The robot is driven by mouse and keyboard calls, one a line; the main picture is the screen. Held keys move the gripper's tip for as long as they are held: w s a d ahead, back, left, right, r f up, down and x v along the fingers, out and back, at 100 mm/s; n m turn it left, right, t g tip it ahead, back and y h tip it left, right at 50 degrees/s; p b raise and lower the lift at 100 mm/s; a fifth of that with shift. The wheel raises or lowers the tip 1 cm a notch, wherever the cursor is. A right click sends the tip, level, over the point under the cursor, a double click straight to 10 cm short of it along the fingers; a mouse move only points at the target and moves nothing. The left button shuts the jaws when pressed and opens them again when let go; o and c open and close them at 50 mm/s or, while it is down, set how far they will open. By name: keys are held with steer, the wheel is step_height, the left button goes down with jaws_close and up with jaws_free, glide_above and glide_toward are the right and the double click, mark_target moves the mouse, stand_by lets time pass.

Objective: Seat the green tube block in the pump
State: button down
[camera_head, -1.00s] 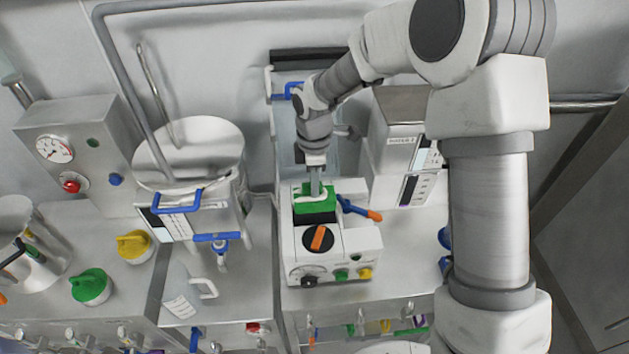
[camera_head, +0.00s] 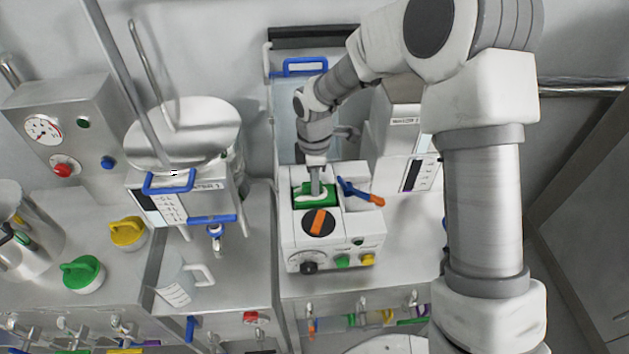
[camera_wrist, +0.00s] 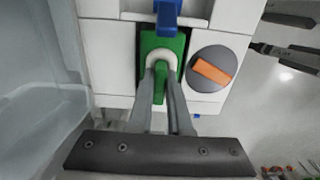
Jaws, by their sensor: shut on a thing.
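The green tube block (camera_head: 318,201) sits down in the recess on top of the white pump (camera_head: 330,240), with a pale tube loop on it. It also shows in the wrist view as a green block (camera_wrist: 150,46) between white housing walls. My gripper (camera_head: 315,185) is above the recess with its fingers shut on the block; the wrist view shows both fingertips (camera_wrist: 161,68) at the block's middle. The blue lever with an orange tip (camera_head: 362,192) stands raised to the right of the recess. The black knob with an orange bar (camera_head: 319,222) is in front of it. The block's underside is hidden.
A white instrument (camera_head: 403,145) stands close behind the pump on the right. A steel vessel (camera_head: 185,135) with blue handles is to the left. A clear jug (camera_head: 180,280), green cap (camera_head: 82,273) and yellow cap (camera_head: 128,232) stand on the left benches. Bench right of the pump is clear.

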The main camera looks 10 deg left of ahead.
steer(key=c, duration=0.8)
jaws_free()
steer(key=shift+o, duration=0.2)
step_height(320, 180, up, 18)
steer(key=shift+f+b, duration=0.25)
steer(key=shift+b, duration=0.05)
